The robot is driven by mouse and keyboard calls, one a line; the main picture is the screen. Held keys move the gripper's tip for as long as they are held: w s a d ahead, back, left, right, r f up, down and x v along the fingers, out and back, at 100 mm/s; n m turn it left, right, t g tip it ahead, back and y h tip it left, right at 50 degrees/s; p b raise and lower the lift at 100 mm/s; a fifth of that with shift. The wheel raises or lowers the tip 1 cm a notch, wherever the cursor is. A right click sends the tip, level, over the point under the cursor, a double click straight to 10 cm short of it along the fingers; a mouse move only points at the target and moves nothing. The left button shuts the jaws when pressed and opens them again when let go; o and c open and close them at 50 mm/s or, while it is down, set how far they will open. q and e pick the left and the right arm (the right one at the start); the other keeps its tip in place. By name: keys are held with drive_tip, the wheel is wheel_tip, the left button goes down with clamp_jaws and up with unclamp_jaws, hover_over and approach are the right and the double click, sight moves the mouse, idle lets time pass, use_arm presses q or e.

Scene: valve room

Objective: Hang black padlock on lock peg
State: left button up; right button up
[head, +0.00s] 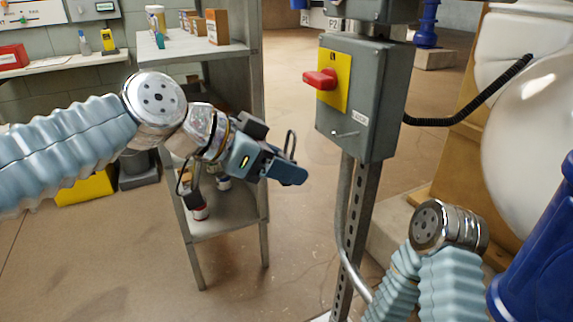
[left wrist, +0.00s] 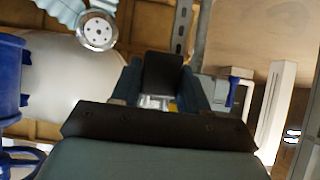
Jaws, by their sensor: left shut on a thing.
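My left gripper (head: 290,172) is shut on the black padlock, out in front of the grey switch box and to its left. The padlock's thin dark shackle (head: 291,143) stands up above the fingers; its body is mostly hidden by them. In the left wrist view a black block, apparently the padlock (left wrist: 162,72), sits between the fingers. The lock peg (head: 345,134) is a short metal pin low on the front of the switch box (head: 372,105). It is bare, and the padlock is apart from it. My right gripper is out of view.
A red handle (head: 320,79) on a yellow plate juts from the box above the peg. A post (head: 352,230) and a bent pipe run down below the box. A grey shelf unit (head: 228,222) stands behind my left arm. A white tank (head: 535,130) is at right.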

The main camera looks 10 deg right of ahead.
use_arm(q)
drive_tip(key=d, duration=0.1)
drive_tip(key=w+d+p, duration=0.1)
drive_tip(key=d, duration=0.1)
drive_tip(key=d+p, duration=0.1)
drive_tip(key=shift+w+d+f, duration=0.2)
drive_tip(key=shift+w+d, duration=0.2)
drive_tip(key=shift+w+d, duration=0.15)
drive_tip(key=shift+d, duration=0.2)
idle(0.6)
drive_tip(key=shift+d, duration=0.15)
idle(0.4)
drive_tip(key=shift+w+d+p, duration=0.25)
drive_tip(key=shift+d+p, duration=0.05)
drive_tip(key=shift+d, duration=0.3)
drive_tip(key=shift+d, duration=0.15)
